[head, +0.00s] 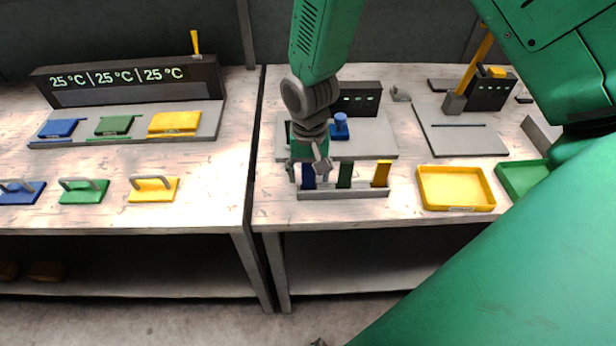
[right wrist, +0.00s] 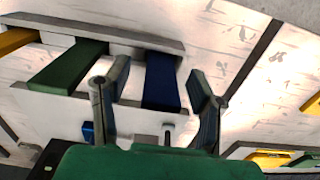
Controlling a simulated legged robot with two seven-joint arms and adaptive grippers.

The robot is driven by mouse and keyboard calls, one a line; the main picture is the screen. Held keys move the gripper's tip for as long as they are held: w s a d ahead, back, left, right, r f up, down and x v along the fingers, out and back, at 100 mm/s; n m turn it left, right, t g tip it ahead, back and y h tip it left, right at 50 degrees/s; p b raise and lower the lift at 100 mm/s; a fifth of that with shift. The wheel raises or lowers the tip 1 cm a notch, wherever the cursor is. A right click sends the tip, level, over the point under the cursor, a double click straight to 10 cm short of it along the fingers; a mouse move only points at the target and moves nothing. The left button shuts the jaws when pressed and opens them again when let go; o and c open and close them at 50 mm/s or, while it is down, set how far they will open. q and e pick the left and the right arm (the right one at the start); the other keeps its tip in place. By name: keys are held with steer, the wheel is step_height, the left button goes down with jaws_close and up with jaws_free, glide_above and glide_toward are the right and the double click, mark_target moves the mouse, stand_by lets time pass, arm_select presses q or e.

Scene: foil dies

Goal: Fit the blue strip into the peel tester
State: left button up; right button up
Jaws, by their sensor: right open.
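The blue strip (head: 309,178) stands upright in a grey rack (head: 345,192) at the table's front, left of a green strip (head: 344,175) and a yellow strip (head: 382,173). My right gripper (head: 310,165) is open over the blue strip. In the right wrist view the blue strip (right wrist: 161,82) shows between its two fingers (right wrist: 155,90), with gaps visible on both sides. Behind the rack is a grey plate (head: 375,148) with a blue knob (head: 340,127) and a dark panel (head: 360,98); it looks like the peel tester, partly hidden by my arm. My left gripper is not in view.
Right of the rack lie a yellow tray (head: 455,205) and a green tray (head: 522,178). Behind them stands a device with a yellow lever (head: 475,62). The left table holds a temperature display (head: 130,85) and handled colour plates (head: 153,190). A gap separates the tables.

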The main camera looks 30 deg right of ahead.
steer(key=f, duration=0.2)
steer(key=shift+w+f, duration=0.2)
steer(key=shift+f, duration=0.1)
steer(key=shift+a+r, duration=0.1)
steer(key=c, duration=1)
